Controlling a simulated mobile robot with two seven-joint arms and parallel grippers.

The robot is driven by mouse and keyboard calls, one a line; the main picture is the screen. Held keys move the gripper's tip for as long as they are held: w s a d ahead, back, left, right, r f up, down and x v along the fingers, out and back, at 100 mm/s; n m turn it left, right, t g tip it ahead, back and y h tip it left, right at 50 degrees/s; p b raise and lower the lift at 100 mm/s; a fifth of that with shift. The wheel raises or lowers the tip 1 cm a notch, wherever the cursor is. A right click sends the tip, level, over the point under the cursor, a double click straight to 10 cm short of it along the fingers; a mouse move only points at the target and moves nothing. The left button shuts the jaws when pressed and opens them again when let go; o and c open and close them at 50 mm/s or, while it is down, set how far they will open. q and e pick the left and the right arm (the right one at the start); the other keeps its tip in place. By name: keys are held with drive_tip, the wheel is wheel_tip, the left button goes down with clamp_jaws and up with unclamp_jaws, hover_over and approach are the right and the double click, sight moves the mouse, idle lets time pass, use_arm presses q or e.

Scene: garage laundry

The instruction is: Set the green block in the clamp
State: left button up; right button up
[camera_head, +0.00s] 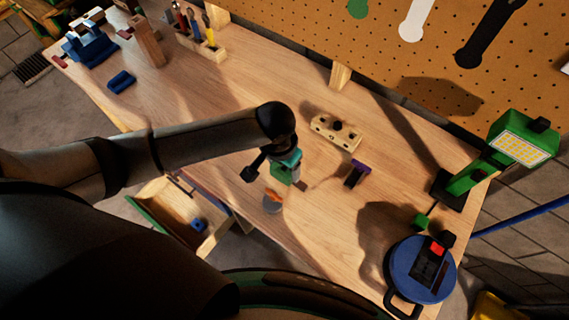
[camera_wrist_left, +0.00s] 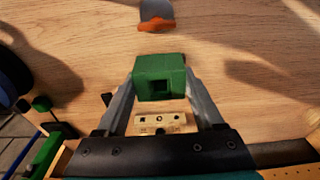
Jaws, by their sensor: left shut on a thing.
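The green block (camera_head: 281,174) is held by my left gripper (camera_head: 284,168) over the middle of the wooden workbench. In the left wrist view the block (camera_wrist_left: 160,70) sits between the two fingers, which are shut on its sides, and a square opening shows in its face. How far it is above the bench is hard to tell. A blue vise-like thing (camera_head: 90,47), probably the clamp, stands at the far left end of the bench, well away from the block. My right gripper is out of view.
A wooden block with holes (camera_head: 336,132) and a dark purple piece (camera_head: 356,173) lie right of the gripper. An orange-and-grey tool (camera_head: 272,202) lies below it. A tool rack (camera_head: 203,46) and blue piece (camera_head: 121,81) stand left. A green lamp (camera_head: 490,155) stands right. An open drawer (camera_head: 163,205) juts out.

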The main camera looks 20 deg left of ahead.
use_arm(q)
drive_tip(key=shift+f+b, duration=2.45)
drive_tip(key=shift+f, duration=2.35)
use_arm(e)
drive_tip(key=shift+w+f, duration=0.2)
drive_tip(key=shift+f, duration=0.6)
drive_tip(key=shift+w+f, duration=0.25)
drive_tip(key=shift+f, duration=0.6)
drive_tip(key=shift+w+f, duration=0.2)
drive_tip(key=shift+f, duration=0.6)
use_arm(q)
drive_tip(key=o, duration=1.4)
wheel_tip(320, 180, up, 15)
drive_tip(key=p, duration=0.2)
hover_over(281, 171)
drive_tip(key=shift+s+a, duration=0.1)
drive_tip(key=shift+s, duration=0.2)
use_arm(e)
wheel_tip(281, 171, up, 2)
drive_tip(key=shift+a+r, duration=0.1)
